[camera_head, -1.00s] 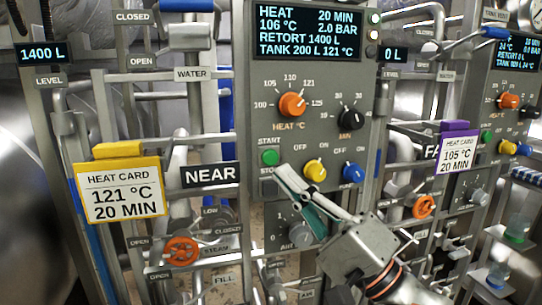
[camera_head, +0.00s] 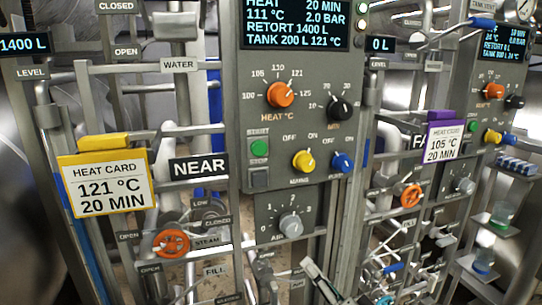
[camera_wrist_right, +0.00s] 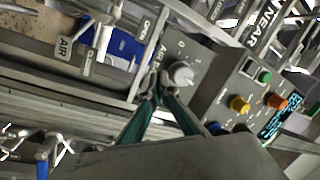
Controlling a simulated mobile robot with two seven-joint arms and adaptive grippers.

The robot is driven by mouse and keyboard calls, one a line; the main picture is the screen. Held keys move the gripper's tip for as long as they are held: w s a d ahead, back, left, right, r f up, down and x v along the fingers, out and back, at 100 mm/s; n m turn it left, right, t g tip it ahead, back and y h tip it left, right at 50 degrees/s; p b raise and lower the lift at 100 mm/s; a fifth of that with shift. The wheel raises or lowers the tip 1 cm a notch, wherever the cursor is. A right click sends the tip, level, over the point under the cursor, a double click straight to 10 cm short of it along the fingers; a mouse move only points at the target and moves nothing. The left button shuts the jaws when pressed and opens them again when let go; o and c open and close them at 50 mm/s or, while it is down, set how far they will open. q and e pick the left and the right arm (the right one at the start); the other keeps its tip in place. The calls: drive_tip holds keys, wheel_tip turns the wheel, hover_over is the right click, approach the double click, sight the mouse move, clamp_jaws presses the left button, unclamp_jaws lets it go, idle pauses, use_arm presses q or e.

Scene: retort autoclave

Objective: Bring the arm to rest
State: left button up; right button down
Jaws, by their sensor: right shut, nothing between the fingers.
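My right gripper (camera_head: 312,268) shows at the bottom edge of the head view, below the near control panel (camera_head: 248,185). Its fingers are shut with nothing between them, and it looks apart from the panel. In the right wrist view the dark green fingers (camera_wrist_right: 157,94) come together at the tips, in line with the grey AIR knob (camera_wrist_right: 181,74). Most of my right arm is out of the head view. My left gripper is not in view.
The panel carries a display (camera_head: 295,22), an orange heat knob (camera_head: 281,94), a yellow knob (camera_head: 304,161) and a blue knob (camera_head: 342,161). Pipes and orange valve wheels (camera_head: 171,243) crowd both sides. Yellow (camera_head: 107,186) and purple (camera_head: 443,143) heat-card holders hang nearby.

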drive_tip(key=s+d+f+n+g+h, duration=0.1)
drive_tip(key=s+d+f+h, duration=0.15)
drive_tip(key=f, duration=0.45)
drive_tip(key=s+d+f+n+g+h, duration=0.1)
drive_tip(key=s+d+f+n, duration=0.15)
drive_tip(key=f, duration=0.55)
drive_tip(key=s+d+f+n+g+h, duration=0.1)
drive_tip(key=s+d+f, duration=0.15)
drive_tip(key=f, duration=0.45)
drive_tip(key=s+d+f+n+g+h, duration=0.3)
drive_tip(key=s+d+f+n, duration=0.1)
drive_tip(key=s+f, duration=0.8)
wheel_tip(320, 180, down, 3)
drive_tip(key=shift+s+d+r, duration=0.2)
drive_tip(key=shift+s+d, duration=0.2)
drive_tip(key=shift+d, duration=0.15)
